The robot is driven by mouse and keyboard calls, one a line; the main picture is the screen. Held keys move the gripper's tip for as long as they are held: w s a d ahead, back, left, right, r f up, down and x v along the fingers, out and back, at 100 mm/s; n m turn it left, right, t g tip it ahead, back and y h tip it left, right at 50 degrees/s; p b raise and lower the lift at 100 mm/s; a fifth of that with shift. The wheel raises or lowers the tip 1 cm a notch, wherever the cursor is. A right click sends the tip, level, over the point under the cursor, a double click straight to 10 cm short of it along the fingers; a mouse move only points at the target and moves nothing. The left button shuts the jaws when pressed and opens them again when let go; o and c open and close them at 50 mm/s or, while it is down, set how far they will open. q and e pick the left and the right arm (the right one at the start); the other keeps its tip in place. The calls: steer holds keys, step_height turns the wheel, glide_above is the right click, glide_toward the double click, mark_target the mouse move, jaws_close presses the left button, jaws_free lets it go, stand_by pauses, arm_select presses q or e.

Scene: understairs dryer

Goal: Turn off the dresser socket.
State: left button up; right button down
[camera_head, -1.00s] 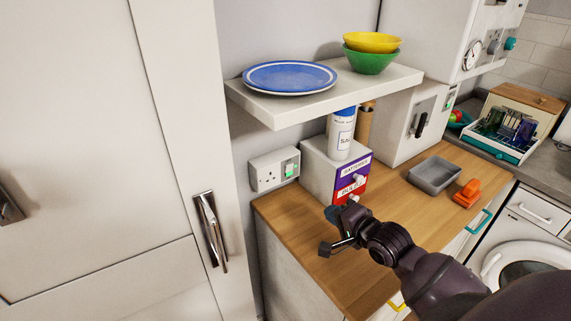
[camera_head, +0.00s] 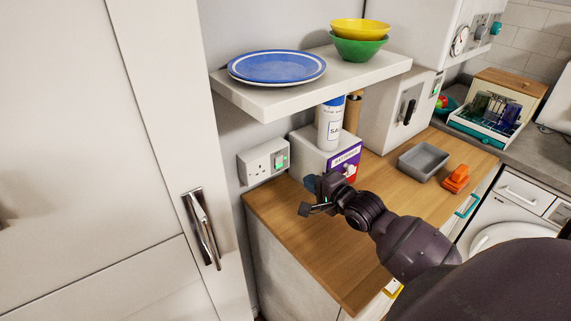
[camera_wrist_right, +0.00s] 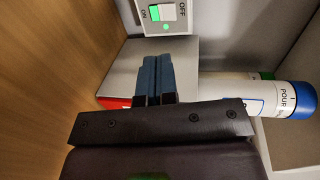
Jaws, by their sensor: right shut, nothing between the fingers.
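The dresser socket (camera_head: 263,161) is a white wall plate with a green-lit switch (camera_head: 281,159) at its right end. It sits on the wall just above the wooden dresser top (camera_head: 300,237). In the right wrist view, the switch end of the socket (camera_wrist_right: 163,14) shows at the top, with ON and OFF marks and a green light. My right gripper (camera_head: 310,184) is shut and empty, in front of the small box and right of the socket, apart from the switch. Its blue fingers (camera_wrist_right: 156,76) point towards the socket in the wrist view. My left gripper is out of view.
A white box (camera_head: 306,147) with a purple label stands beside the socket, bearing a salt canister (camera_head: 330,128). A shelf (camera_head: 268,102) with a blue plate (camera_head: 277,66) and bowls (camera_head: 358,46) overhangs both. A grey tray (camera_head: 423,162) and an orange object (camera_head: 456,178) lie further right.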

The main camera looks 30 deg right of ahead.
mark_target(279, 160)
steer(key=x, duration=0.9)
steer(key=shift+w+r, duration=0.25)
steer(key=shift+r, duration=0.1)
steer(key=shift+w, duration=0.6)
steer(key=shift+w+a, duration=0.1)
steer(key=shift+w, duration=0.15)
steer(key=shift+w+r+p, duration=0.3)
steer(key=shift+w+p, duration=0.05)
steer(key=shift+p, duration=0.35)
steer(key=shift+s+f, duration=0.1)
steer(key=shift+f, duration=0.05)
